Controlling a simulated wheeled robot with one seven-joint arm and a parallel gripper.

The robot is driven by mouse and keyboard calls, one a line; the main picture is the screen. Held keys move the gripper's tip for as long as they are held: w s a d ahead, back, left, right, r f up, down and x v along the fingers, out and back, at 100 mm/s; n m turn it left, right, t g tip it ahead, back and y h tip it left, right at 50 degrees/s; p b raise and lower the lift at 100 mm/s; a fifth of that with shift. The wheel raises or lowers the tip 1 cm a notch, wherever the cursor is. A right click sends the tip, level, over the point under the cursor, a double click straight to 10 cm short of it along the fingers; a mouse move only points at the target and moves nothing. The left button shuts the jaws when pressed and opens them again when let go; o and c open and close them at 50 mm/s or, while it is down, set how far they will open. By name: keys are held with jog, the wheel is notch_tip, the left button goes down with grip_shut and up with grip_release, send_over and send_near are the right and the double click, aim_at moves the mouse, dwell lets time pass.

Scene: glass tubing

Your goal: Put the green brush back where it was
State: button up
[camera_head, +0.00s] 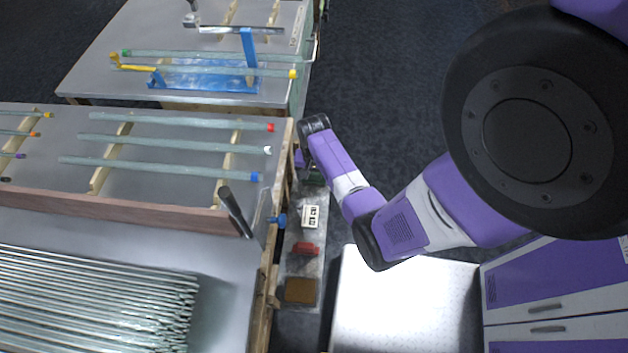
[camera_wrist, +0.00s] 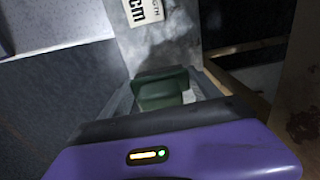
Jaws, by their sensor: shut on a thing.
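The green brush (camera_wrist: 162,92) is between the fingers of my gripper (camera_wrist: 165,84) in the wrist view, and the gripper is shut on it. Below it is the grey shelf surface (camera_wrist: 184,40). I cannot tell whether the brush touches the shelf. In the head view my gripper (camera_head: 301,160) is partly hidden by my wrist, at the far end of the narrow shelf (camera_head: 301,268). A dark green bit of the brush (camera_head: 314,180) shows just below it.
On the shelf are a white printed label (camera_head: 310,216), a red brush (camera_head: 306,249) and a brown square (camera_head: 300,290). The wooden-framed table (camera_head: 200,262) with glass tubes borders the shelf on the left. Open floor (camera_head: 390,90) lies to the right.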

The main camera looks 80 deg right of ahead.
jog(key=shift+f, duration=0.8)
jog(key=shift+f, duration=0.15)
jog(key=o, duration=1.3)
notch_tip(320, 180, up, 12)
jog(key=shift+r+p, duration=0.2)
jog(key=shift+p, duration=0.45)
jog(key=shift+s, duration=0.1)
